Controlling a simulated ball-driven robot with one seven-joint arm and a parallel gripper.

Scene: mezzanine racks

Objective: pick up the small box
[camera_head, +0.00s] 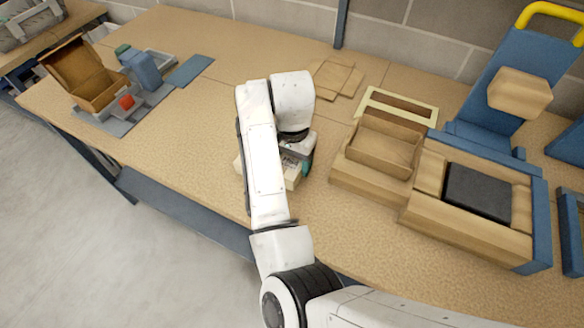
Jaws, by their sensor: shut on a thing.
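My white arm reaches over the middle of the wooden bench, with its wrist bent down. My gripper (291,161) is low over the bench top, shut on a small pale cream box (293,178). The box shows only in part, at the right and left edges of my forearm; my arm hides its middle. The fingers are mostly hidden too. A teal-green patch shows at the right of the gripper; I cannot tell what it belongs to. I cannot tell whether the box touches the bench.
Close right stand an open cardboard tray (383,152) and a wooden block frame with a dark pad (477,194). Flat cardboard pieces (335,78) lie behind. A blue stand (520,95) is at the back right.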

